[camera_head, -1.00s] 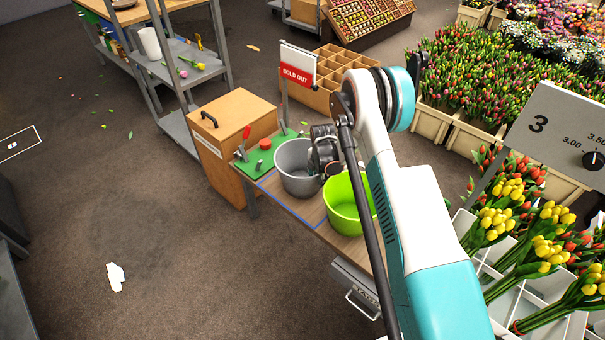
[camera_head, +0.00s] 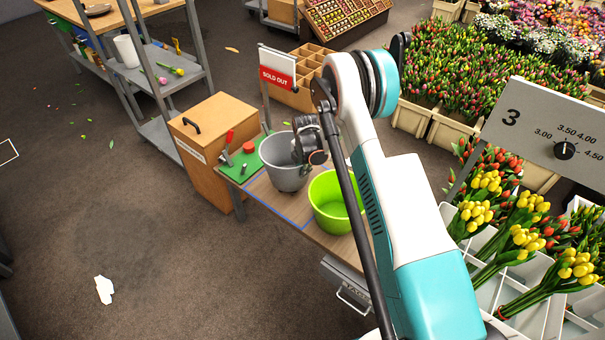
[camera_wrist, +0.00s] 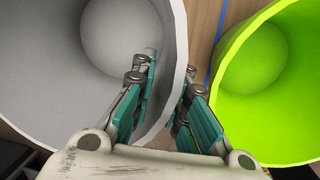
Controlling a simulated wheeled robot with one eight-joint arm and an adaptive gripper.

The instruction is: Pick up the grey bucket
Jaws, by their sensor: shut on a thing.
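The grey bucket (camera_head: 284,174) stands upright over the wooden table, left of the green bucket (camera_head: 331,205). My gripper (camera_head: 308,150) is at its right rim. In the wrist view, the grey bucket's wall (camera_wrist: 172,45) passes between my gripper's fingers (camera_wrist: 162,105), one inside and one outside. The fingers are shut on this wall. The green bucket (camera_wrist: 262,85) is close on the right there, apart from the fingers. Whether the grey bucket's base touches the table is hard to tell.
A green mat (camera_head: 238,165) with a red button (camera_head: 249,147) and a red-handled lever lies left of the grey bucket. A "SOLD OUT" sign (camera_head: 277,77) rises behind. Tulip bunches (camera_head: 525,242) fill white compartments at right.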

